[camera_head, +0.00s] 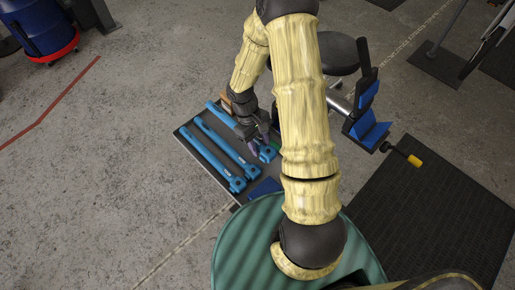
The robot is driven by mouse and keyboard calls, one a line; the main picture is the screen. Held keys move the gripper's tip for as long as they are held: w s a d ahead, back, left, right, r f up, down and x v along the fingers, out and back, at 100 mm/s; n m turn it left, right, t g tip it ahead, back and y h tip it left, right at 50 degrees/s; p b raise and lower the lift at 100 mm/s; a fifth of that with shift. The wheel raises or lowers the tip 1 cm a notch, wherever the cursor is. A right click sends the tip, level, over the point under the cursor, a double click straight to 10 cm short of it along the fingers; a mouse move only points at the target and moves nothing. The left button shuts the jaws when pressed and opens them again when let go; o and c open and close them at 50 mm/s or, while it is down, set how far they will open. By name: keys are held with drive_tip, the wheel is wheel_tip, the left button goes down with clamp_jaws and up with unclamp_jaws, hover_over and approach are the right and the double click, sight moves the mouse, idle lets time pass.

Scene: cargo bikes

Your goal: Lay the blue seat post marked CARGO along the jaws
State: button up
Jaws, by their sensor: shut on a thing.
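Several blue seat posts (212,148) lie side by side on a dark tray (191,146). Each has a clamp head at its near right end. My gripper (259,141) points down over the tray's right side, shut on the rightmost blue post (226,115). My fingers and wrist hide the middle of that post. The CARGO marking cannot be read on any post from here. The blue-padded jaws (371,131) of a work stand are right of my arm, open and empty, apart from my gripper.
A yellow-ended handle (414,160) sticks out from the jaws. A round dark seat (338,52) is behind my arm. A green round top (247,245) is in front.

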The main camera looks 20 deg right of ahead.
drive_tip(key=shift+f, duration=0.25)
drive_tip(key=shift+f, duration=1.9)
drive_tip(key=o, duration=0.9)
drive_tip(key=shift+w, duration=0.1)
drive_tip(key=shift+r, duration=0.1)
